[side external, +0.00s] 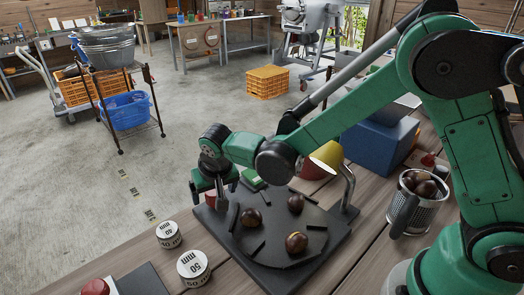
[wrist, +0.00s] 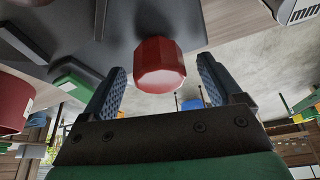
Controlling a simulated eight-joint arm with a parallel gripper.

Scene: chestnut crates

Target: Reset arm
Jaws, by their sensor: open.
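My gripper (side external: 219,203) hangs fingers-down at the left edge of a dark board (side external: 340,217) in the side view. In the wrist view its two ribbed fingers (wrist: 160,85) stand apart. A red faceted piece (wrist: 158,64) shows between them, with visible gaps on both sides. Whether the piece touches anything below is hidden. A round dark plate (side external: 275,226) on the board bears three brown chestnuts (side external: 251,217) and several short dark bars. A green block (side external: 252,178) lies behind my gripper; it also shows at left in the wrist view (wrist: 80,82).
A metal mug of chestnuts (side external: 403,212) stands right of the board, near my arm's base. A blue box (side external: 372,145) and a red-and-yellow container (side external: 325,157) stand behind.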

